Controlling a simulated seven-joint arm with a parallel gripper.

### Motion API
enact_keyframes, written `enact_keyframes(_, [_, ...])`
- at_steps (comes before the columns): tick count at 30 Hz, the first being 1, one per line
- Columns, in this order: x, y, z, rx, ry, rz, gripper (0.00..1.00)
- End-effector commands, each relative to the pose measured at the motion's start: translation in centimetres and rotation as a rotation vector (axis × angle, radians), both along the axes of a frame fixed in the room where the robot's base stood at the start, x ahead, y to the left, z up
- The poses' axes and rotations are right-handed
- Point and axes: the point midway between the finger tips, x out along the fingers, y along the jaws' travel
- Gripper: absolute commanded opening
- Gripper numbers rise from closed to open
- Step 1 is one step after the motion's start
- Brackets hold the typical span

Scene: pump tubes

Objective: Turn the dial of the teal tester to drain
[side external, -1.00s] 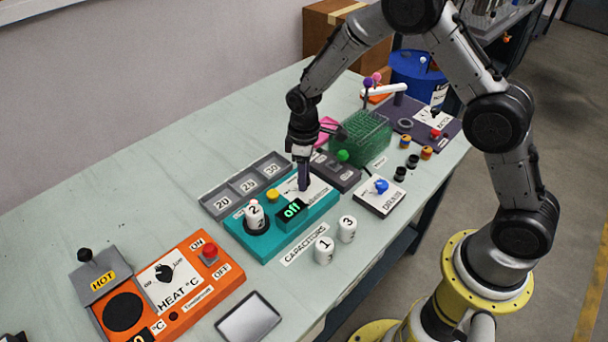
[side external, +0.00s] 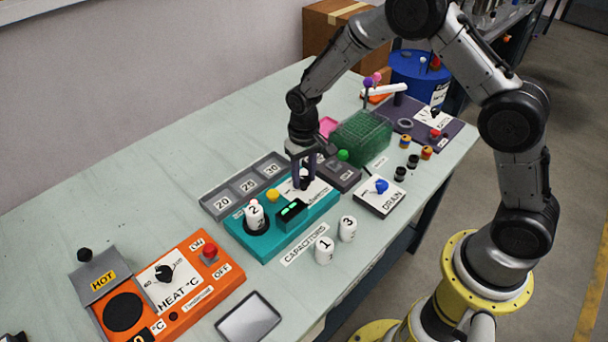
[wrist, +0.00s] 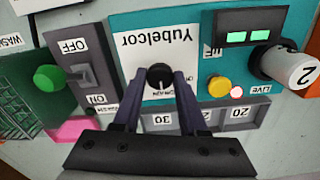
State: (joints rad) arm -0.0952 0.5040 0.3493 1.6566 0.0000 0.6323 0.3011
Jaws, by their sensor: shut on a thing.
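The teal tester (side external: 258,245) sits mid-table in the side view; its teal face also shows in the wrist view (wrist: 212,68). Its black dial (wrist: 159,77) is on a white panel (wrist: 150,40) printed "Yubelcor". My gripper (wrist: 158,88) is shut on the dial, one finger on each side; in the side view my gripper (side external: 302,182) reaches down onto the panel. The dial's lower lettering is partly hidden by the fingers. The display (wrist: 248,36) shows two green dashes. White capacitor 2 (side external: 254,214) stands in the tester's black socket.
Capacitors 1 (side external: 324,250) and 3 (side external: 348,229) stand in front of the tester. A grey tray marked 20, 25, 30 (side external: 222,204) lies behind it. A grey switch box (wrist: 92,60), a DRAIN unit with a blue knob (side external: 382,187) and an orange heater (side external: 205,283) are nearby.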

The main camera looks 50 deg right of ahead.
Motion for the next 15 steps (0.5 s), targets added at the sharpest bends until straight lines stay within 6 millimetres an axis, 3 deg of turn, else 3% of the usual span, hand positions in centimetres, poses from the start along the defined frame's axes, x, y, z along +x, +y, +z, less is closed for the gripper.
enact_keyframes(15, [0.07, 0.02, 0.21, 0.001, -0.002, -0.057, 0.00])
